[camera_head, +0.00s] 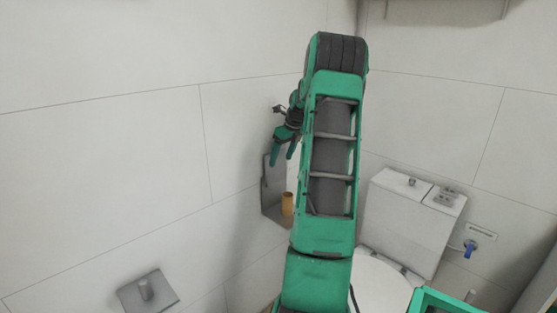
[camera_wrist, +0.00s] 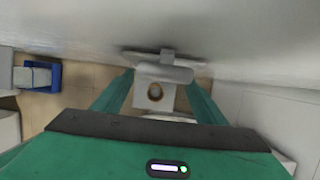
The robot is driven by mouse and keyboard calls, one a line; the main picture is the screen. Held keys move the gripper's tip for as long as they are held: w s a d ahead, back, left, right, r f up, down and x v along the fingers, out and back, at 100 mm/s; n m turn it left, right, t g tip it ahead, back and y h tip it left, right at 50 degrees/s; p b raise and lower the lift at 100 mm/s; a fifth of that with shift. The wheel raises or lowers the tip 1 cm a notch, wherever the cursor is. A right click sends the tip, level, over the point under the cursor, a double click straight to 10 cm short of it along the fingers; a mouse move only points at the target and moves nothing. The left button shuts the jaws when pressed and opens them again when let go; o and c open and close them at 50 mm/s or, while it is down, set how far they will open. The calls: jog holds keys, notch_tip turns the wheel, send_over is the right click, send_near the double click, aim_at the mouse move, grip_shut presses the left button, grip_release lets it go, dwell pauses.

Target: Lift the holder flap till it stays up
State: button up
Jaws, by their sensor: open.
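The grey metal holder (camera_head: 275,212) is on the left wall, partly hidden behind my arm in the head view. A brown cardboard tube (camera_head: 287,204) stands in it, and a thin grey plate that looks like its flap (camera_head: 267,178) rises along the wall. My gripper (camera_head: 283,160) is open and points down just above the holder. In the wrist view a pale rounded bar (camera_wrist: 165,73) on a wall bracket lies between the two green fingers. A square pale part with a brown ring (camera_wrist: 155,92) shows below it. I cannot tell whether the fingers touch anything.
A white toilet (camera_head: 405,222) stands to the right of my arm. Another small metal fixture (camera_head: 147,292) with a peg is on the wall at lower left. A blue object (camera_wrist: 40,75) is at the left of the wrist view. The wall runs close beside my gripper.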

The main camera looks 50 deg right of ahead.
jog(key=v, duration=1)
jog(key=shift+r, duration=0.15)
jog(key=shift+w+a, duration=0.1)
jog(key=s+a+n+g, duration=0.1)
jog(key=s+a+n, duration=0.1)
jog(key=a+n, duration=0.7)
jog(key=s+a+n+g, duration=0.25)
jog(key=a+n, duration=0.25)
jog(key=a, duration=0.9)
jog(key=s+a+f+n, duration=0.4)
jog(key=s+a+n, duration=0.4)
jog(key=s+a, duration=0.1)
jog(key=s+a+f+n, duration=0.4)
jog(key=s+a+n, duration=0.5)
jog(key=s, duration=0.2)
jog(key=shift+a+y, duration=0.25)
jog(key=shift+y, duration=0.15)
jog(key=shift+s+f+g, duration=0.1)
jog(key=shift+f+g, duration=0.05)
jog(key=shift+g, duration=0.1)
